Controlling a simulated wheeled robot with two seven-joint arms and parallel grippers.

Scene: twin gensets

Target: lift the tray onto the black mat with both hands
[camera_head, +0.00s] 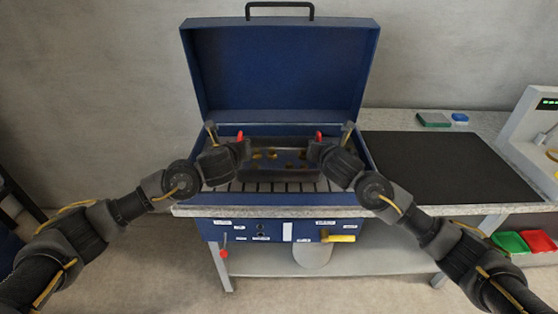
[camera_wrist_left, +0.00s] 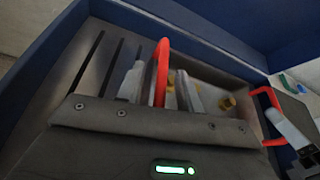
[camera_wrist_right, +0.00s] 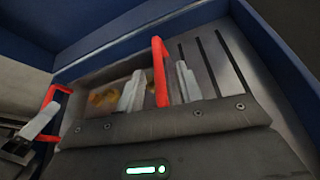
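The dark tray (camera_head: 282,143), with several yellowish-brown pieces in it, sits inside the open blue case. It has a red upright handle at each end. My left gripper (camera_head: 243,146) is at the left handle (camera_wrist_left: 162,70), one pale finger on each side of it. My right gripper (camera_head: 317,148) is at the right handle (camera_wrist_right: 159,70) in the same way. Gaps show between fingers and handle in the wrist views, so both look open around the handles. The black mat (camera_head: 440,165) lies bare on the bench, right of the case. My grippers hide parts of the tray's ends.
The blue case (camera_head: 285,70) has its lid raised behind the tray, and its side walls stand close to both grippers. A green block (camera_head: 433,119) and a blue item (camera_head: 460,117) lie behind the mat. A light-grey machine (camera_head: 535,125) stands at its right.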

